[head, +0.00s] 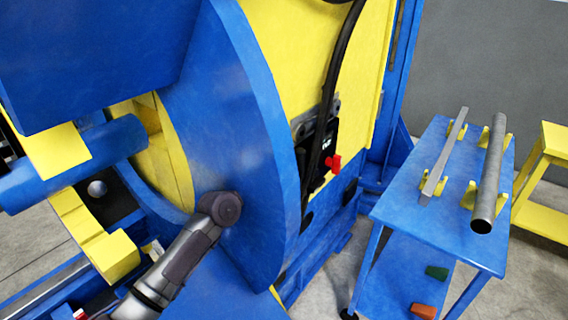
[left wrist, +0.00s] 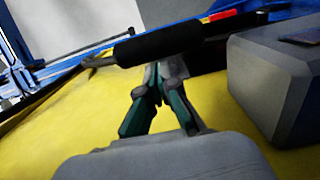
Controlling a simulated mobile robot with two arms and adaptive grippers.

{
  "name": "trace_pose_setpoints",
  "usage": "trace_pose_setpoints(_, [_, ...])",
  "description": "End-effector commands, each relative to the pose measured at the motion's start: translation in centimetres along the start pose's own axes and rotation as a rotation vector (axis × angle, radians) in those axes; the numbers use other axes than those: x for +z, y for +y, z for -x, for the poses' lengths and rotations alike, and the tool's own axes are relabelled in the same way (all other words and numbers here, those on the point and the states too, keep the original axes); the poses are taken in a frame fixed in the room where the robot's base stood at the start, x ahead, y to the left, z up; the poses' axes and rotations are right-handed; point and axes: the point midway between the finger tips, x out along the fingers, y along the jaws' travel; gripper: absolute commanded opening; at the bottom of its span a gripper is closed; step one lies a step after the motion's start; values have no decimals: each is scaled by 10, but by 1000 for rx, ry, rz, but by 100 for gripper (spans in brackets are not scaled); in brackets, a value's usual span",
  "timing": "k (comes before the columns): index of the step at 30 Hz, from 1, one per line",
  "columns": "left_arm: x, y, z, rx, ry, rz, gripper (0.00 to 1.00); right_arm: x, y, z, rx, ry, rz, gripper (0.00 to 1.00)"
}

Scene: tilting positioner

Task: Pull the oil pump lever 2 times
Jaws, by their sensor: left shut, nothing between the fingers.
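In the left wrist view a lever with a thick black cylindrical grip (left wrist: 158,44) lies across the top middle, with a thin dark rod running out at its left end. My left gripper (left wrist: 157,80) is shut and empty. Its fingertips are right at the near side of the black grip, below it in the picture; I cannot tell whether they touch it. The lever and the gripper do not show in the head view, where only a bent part of my arm is seen in front of the blue disc. My right gripper is in neither view.
A grey box (left wrist: 275,85) stands close to the right of the gripper on a yellow surface (left wrist: 70,115). In the head view a large blue disc (head: 235,120) fills the middle. A blue table (head: 408,195) with a pipe (head: 489,175) and bar (head: 443,157) stands right.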

Motion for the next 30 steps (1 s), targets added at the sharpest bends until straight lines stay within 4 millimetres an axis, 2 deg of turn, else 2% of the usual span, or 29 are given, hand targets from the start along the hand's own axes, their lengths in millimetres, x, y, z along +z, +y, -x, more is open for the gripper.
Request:
trace_pose_setpoints(20, [10, 4, 0, -4, -1, -93, 0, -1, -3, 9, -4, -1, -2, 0])
trace_pose_setpoints(30, [32, 7, -1, -14, -3, -287, 0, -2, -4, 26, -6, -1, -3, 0])
